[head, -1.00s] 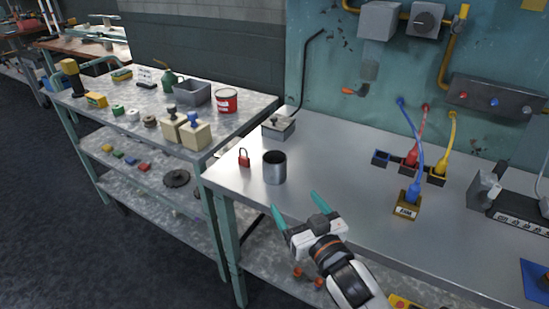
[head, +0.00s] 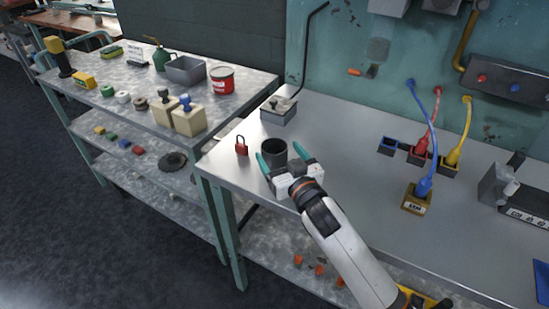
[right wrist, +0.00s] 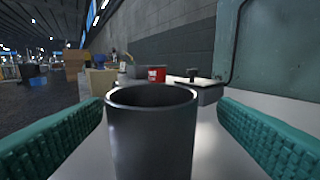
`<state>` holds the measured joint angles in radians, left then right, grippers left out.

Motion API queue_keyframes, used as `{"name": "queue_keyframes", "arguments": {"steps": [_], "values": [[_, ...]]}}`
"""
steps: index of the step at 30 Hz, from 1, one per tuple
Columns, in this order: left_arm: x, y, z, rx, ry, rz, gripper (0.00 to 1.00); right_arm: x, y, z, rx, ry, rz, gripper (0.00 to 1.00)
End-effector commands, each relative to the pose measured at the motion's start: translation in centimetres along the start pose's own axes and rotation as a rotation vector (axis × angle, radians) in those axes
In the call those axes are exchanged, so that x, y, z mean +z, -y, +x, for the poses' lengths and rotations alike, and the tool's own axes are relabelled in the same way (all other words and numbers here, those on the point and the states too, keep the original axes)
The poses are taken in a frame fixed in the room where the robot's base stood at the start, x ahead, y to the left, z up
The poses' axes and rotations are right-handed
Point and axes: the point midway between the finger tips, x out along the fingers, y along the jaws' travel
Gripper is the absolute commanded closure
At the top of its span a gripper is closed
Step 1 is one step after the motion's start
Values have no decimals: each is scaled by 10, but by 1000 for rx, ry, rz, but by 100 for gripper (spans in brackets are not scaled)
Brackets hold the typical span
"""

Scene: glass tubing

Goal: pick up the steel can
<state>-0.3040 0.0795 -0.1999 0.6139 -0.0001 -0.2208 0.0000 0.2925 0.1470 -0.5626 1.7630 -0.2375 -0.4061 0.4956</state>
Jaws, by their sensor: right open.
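The steel can (head: 273,148) is a grey open-topped cylinder standing upright near the left end of the metal bench. My right gripper (head: 282,156) is open, its teal fingers on either side of the can; its palm hides the can's lower part in the head view. In the right wrist view the can (right wrist: 152,135) stands between the two teal fingers, with a gap visible on each side, wider on the right. My left gripper is not in view.
A red padlock (head: 241,146) stands just left of the can. A grey box with a knob (head: 278,110) is behind it. A brown block with a blue cable (head: 417,198) stands to the right. The bench (head: 345,150) between is clear.

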Motion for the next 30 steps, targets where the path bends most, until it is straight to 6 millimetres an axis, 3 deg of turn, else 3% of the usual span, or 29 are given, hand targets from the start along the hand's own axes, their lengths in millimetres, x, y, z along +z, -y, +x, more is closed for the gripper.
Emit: {"name": "queue_keyframes", "arguments": {"steps": [7, 16, 26, 30], "values": [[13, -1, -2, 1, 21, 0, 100, -2, -5, 36, 0, 1, 0, 17], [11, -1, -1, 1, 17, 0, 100, -2, -6, 41, 1, 0, 0, 17], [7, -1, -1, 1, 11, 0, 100, -3, -5, 41, 1, 0, 0, 69], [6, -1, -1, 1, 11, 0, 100, -2, -5, 41, 1, 1, 0, 69]]}}
